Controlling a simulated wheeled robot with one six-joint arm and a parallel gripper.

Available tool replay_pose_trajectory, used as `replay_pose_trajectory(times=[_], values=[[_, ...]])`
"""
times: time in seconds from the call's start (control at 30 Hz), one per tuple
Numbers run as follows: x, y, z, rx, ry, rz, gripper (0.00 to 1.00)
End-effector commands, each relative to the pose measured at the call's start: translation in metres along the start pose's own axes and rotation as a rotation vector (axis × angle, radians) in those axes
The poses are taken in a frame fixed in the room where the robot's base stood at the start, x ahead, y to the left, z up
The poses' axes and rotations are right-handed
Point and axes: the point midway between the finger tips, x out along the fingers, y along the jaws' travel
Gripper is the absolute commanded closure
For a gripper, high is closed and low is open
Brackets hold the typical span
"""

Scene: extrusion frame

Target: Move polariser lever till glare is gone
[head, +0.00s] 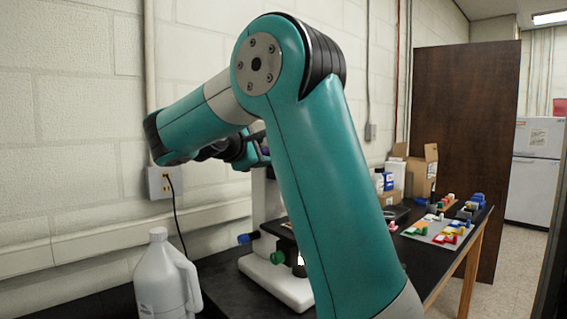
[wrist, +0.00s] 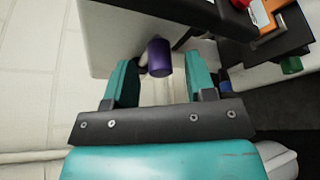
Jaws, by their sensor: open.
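A white instrument (head: 278,282) stands on the black bench, mostly hidden behind my arm in the head view. In the wrist view, a purple cylindrical knob or lever (wrist: 159,57) sticks out from its white body (wrist: 130,20). It may be the polariser lever; no label shows. My gripper (wrist: 164,72) is open, with its teal fingers on either side of the purple part in the picture. Gaps show on both sides, and I see no contact. In the head view, my gripper (head: 246,150) is partly hidden behind my arm, near the instrument's top. No glare reading is visible.
Blue (head: 247,239) and green (head: 278,257) knobs stick out low on the instrument. A white jug (head: 165,278) stands at the bench's near left. A cord hangs from the wall outlet (head: 160,183). Boxes (head: 421,170) and coloured parts on boards (head: 438,230) lie to the right.

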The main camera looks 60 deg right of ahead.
Motion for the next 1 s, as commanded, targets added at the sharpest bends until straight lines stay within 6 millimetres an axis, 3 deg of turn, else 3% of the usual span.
replay_pose_trajectory(times=[0.2,0.5,0.53,0.73,1.0], values=[[0.013,0.001,-0.006,-0.004,0.012,0.008,0.49],[0.015,0.002,-0.006,-0.004,0.013,0.008,0.49],[0.015,0.002,-0.006,-0.004,0.013,0.008,0.52],[0.015,0.002,-0.006,-0.004,0.013,0.008,0.98],[0.022,0.005,0.004,-0.022,-0.001,-0.008,1.0]])
